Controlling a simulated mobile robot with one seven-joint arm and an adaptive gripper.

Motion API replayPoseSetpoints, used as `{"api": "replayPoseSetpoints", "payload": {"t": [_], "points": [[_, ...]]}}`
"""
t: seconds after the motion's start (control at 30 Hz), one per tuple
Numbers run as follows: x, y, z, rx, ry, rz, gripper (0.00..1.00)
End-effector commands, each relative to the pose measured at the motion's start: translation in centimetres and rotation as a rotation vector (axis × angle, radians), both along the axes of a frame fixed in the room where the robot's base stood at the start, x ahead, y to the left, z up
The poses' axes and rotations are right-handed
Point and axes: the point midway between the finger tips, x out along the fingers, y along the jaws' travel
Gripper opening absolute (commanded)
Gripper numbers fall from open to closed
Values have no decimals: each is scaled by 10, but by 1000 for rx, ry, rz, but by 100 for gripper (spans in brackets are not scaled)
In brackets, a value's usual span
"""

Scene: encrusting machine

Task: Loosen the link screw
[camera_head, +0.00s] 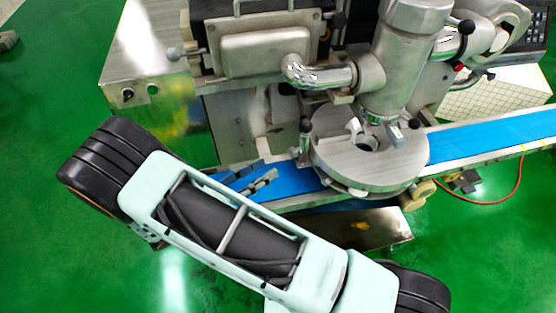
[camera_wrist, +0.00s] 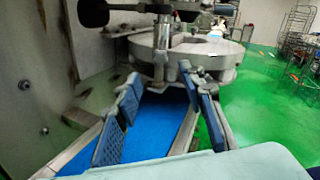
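The encrusting machine's round metal disc housing (camera_head: 335,150) sits over a blue conveyor belt (camera_head: 480,138). An upright metal post with a dark knob (camera_head: 304,140) stands at the disc's left edge; I cannot tell for certain whether it is the link screw. In the wrist view, an upright metal rod with a dark top (camera_wrist: 163,35) stands ahead at the near edge of the disc (camera_wrist: 215,52). My gripper (camera_wrist: 160,77) is open and empty, its two blue-grey padded fingers apart above the belt. In the head view my gripper (camera_head: 266,170) is left of the disc, apart from the post.
A metal machine wall (camera_wrist: 30,85) stands close on the left in the wrist view. A vertical metal cylinder (camera_head: 395,65) rises above the disc. The green floor (camera_head: 490,260) is open at right; a red cable (camera_head: 500,200) lies there. Racks (camera_wrist: 296,30) stand far off.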

Motion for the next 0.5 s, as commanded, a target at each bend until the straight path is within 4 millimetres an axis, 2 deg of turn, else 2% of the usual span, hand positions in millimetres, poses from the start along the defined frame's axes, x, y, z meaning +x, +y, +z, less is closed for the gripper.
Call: {"api": "replayPoseSetpoints", "payload": {"t": [0.2, 0.5], "points": [[-18, 22, 0, -1, 1, 0, 37], [-22, 26, 0, -2, 1, -2, 37]]}}
